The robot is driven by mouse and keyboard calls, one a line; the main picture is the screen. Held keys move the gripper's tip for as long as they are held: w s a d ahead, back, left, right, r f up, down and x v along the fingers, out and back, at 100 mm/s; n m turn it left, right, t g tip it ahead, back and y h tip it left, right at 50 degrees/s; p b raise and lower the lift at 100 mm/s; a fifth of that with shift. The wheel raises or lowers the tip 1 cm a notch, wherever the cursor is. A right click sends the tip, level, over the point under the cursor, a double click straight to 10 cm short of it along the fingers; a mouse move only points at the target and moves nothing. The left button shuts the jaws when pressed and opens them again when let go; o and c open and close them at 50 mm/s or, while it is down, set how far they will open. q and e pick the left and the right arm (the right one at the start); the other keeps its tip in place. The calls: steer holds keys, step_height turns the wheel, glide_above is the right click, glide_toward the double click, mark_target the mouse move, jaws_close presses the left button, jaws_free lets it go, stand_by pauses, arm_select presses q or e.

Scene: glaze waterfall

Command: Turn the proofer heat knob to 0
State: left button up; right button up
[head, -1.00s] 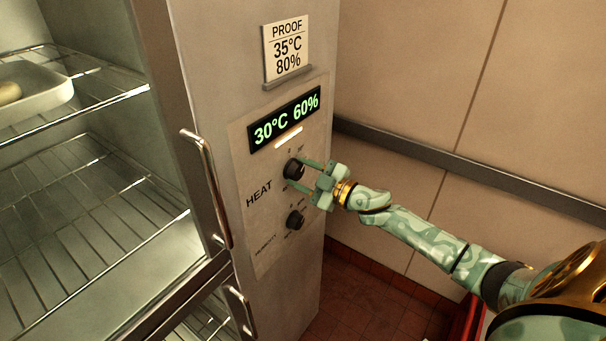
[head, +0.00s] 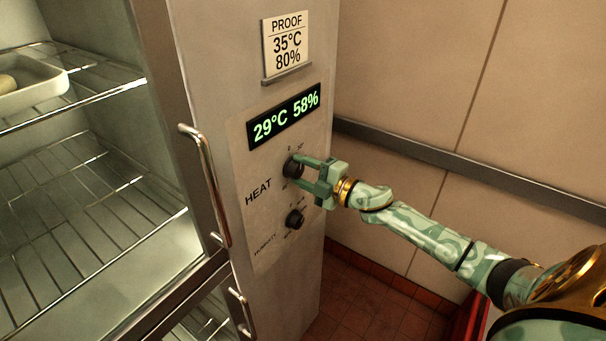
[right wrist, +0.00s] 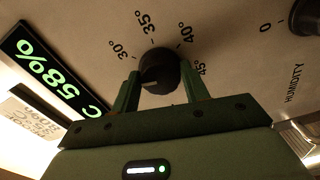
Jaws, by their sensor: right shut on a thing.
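The black heat knob (head: 292,167) sits on the proofer's control panel beside the word HEAT. In the right wrist view, the knob (right wrist: 160,72) has marks of 30°, 35°, 40° and 45° around it. No 0 mark for this knob shows there; my gripper covers the near side of the dial. My right gripper (head: 301,173) is shut on the knob, with one finger on each side. The display (head: 285,117) reads 29°C 58%. My left gripper is not in view.
A black humidity knob (head: 295,219) is just below the heat knob. A PROOF card (head: 286,46) reads 35°C 80%. The proofer's door handle (head: 207,185) stands left of the panel. Wire racks (head: 85,195) and a tray (head: 45,94) are inside. A wall rail (head: 450,160) runs at right.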

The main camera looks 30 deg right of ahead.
steer(key=shift+f+n, duration=0.1)
steer(key=shift+n, duration=1)
steer(key=shift+b, duration=0.3)
steer(key=o, duration=1)
steer(key=b+v, duration=0.2)
steer(key=v, duration=1.4)
steer(key=shift+s+b, duration=0.2)
steer(key=shift+b, duration=0.2)
